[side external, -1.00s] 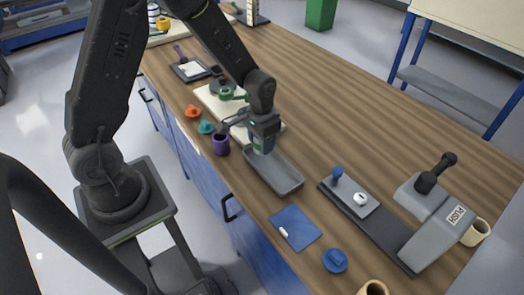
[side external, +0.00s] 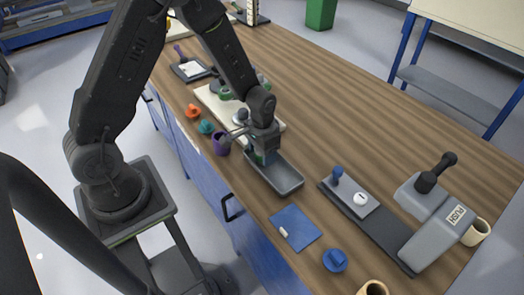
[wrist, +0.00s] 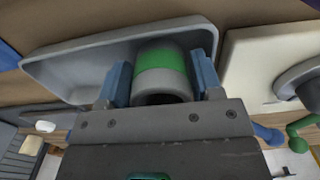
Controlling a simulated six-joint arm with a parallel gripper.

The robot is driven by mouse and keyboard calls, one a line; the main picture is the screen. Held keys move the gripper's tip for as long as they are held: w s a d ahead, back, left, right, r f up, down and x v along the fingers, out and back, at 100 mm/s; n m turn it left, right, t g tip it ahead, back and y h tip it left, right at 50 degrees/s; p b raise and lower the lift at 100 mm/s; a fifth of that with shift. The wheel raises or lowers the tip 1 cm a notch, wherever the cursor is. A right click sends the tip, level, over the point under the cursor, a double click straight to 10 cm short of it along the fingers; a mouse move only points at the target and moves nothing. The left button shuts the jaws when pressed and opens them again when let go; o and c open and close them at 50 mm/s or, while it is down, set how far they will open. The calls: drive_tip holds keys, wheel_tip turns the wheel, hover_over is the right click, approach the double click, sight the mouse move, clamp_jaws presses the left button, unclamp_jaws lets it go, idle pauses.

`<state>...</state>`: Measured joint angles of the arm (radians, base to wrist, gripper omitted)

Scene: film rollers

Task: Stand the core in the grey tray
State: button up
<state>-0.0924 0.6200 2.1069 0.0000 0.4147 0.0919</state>
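The grey tray (side external: 287,183) lies on the bench; its rim and wall also show in the wrist view (wrist: 75,72). The core (wrist: 162,68) is a grey cylinder with a green band, and its hollow end faces the wrist camera. My gripper (side external: 262,160) is at the far-left end of the tray, its blue fingers on either side of the core in the wrist view (wrist: 162,80). It looks shut on the core, which appears roughly upright at the tray end. Whether its base touches the tray floor is hidden.
A purple cup (side external: 222,146) stands close left of the gripper. A cream board (side external: 213,100) lies behind it. A blue mat (side external: 296,227) and a grey press (side external: 432,222) are nearer the front.

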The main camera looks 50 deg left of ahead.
drive_tip(key=shift+r, duration=0.1)
drive_tip(key=s+d+r+t, duration=0.1)
drive_tip(key=s+r, duration=0.2)
drive_tip(key=r, duration=0.8)
drive_tip(key=s+d+r+t, duration=0.1)
drive_tip(key=s+r+t, duration=0.15)
drive_tip(key=r, duration=0.85)
drive_tip(key=s+r+t, duration=0.1)
drive_tip(key=s+r, duration=0.2)
drive_tip(key=s, duration=0.2)
drive_tip(key=s+d+r+t, duration=0.1)
drive_tip(key=s+r, duration=0.2)
drive_tip(key=s, duration=0.3)
drive_tip(key=shift+d, duration=0.2)
